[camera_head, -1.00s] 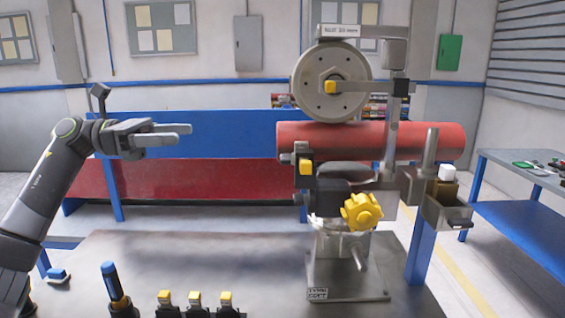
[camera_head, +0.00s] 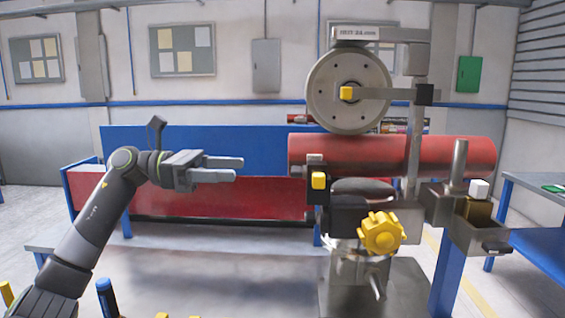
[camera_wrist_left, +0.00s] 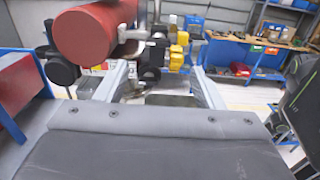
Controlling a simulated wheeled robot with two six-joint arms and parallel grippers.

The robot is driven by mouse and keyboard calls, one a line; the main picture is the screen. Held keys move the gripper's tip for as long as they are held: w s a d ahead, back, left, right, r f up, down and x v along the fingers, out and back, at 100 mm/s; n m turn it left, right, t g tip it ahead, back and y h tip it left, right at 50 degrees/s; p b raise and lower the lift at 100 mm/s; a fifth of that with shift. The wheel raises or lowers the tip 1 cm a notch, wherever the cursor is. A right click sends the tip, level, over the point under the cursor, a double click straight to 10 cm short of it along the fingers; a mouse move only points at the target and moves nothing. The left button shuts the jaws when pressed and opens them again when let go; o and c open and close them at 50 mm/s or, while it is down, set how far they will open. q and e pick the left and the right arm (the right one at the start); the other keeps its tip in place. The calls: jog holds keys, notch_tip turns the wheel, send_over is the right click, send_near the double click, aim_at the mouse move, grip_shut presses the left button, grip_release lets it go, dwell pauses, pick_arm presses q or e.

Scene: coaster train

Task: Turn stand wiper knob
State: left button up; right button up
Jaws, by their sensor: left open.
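A yellow lobed knob (camera_head: 382,233) faces me on the grey machine stand (camera_head: 345,280), below a red roller (camera_head: 345,153). My left gripper (camera_head: 240,168) is open and empty. It points right, in the picture well to the left of the knob and higher, touching nothing. In the left wrist view the gripper's two fingers (camera_wrist_left: 160,72) are spread wide. Yellow parts (camera_wrist_left: 178,50) of the stand show beyond them, with the red roller (camera_wrist_left: 90,35) at upper left. I cannot tell which yellow part is the knob there. My right gripper is not in view.
A large grey wheel (camera_head: 347,92) with a yellow centre sits above the roller. A smaller yellow knob (camera_head: 318,180) is on the roller's near side. A small metal tray (camera_head: 475,232) juts out at right. A blue-topped handle (camera_head: 106,298) stands at front left. The space between gripper and stand is clear.

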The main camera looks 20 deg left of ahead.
pick_arm(q)
jog(key=p, duration=0.3)
send_near(303, 169)
jog(key=x, duration=0.4)
jog(key=shift+w+d, duration=0.3)
jog(key=shift+w, duration=0.05)
jog(key=shift+p+x, duration=0.35)
jog(key=shift+x, duration=0.45)
jog(key=shift+f, duration=0.2)
jog(key=c, duration=1)
